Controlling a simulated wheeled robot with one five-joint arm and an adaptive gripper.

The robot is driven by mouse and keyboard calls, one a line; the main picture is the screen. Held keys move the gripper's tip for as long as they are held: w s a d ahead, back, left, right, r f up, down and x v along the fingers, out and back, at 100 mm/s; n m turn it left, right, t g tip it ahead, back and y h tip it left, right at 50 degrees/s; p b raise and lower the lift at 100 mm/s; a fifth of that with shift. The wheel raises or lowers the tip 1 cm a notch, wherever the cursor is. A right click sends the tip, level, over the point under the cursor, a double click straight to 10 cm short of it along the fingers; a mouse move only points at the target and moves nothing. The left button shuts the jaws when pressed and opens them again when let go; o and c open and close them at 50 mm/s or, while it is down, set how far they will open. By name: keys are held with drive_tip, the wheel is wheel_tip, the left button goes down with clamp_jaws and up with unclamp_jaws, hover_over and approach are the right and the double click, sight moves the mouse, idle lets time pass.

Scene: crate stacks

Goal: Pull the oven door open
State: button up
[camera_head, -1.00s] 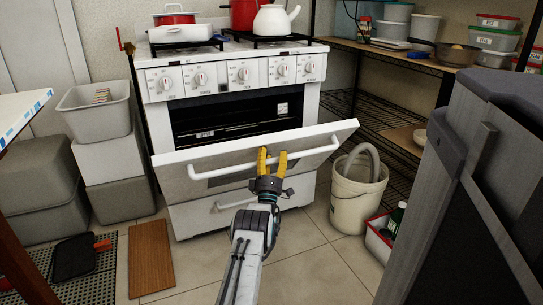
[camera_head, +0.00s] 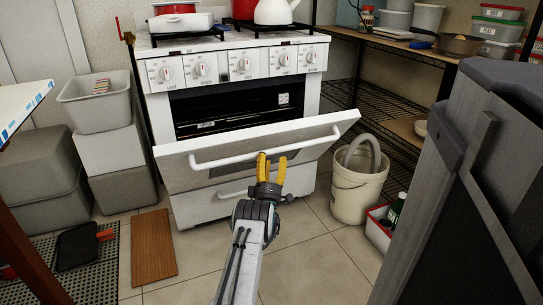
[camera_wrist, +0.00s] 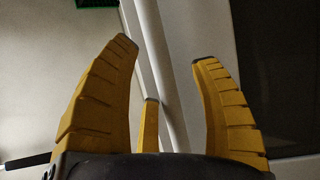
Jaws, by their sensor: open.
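The white oven (camera_head: 235,95) stands against the back wall. Its door (camera_head: 320,132) is partly open, tilted out at the top, with the dark cavity (camera_head: 225,112) showing above it. A white bar handle (camera_head: 225,159) runs across the door's front. My gripper (camera_head: 272,157) is open, its yellow fingers pointing at the door at the handle's height. In the wrist view the gripper (camera_wrist: 165,50) has its fingers spread, and the white handle bar (camera_wrist: 165,75) passes behind and between them. I cannot tell whether the fingers touch the handle.
A white bucket (camera_head: 355,195) with a grey hose stands right of the oven. Stacked grey bins (camera_head: 105,110) are on the left. A wooden board (camera_head: 152,245) lies on the floor. A grey cabinet (camera_head: 480,190) fills the right foreground. Tiled floor lies clear in front of the oven.

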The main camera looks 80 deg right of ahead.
drive_tip(key=shift+v, duration=1.55)
drive_tip(key=shift+d+f, duration=0.1)
drive_tip(key=shift+f, duration=0.05)
drive_tip(key=shift+o, duration=0.2)
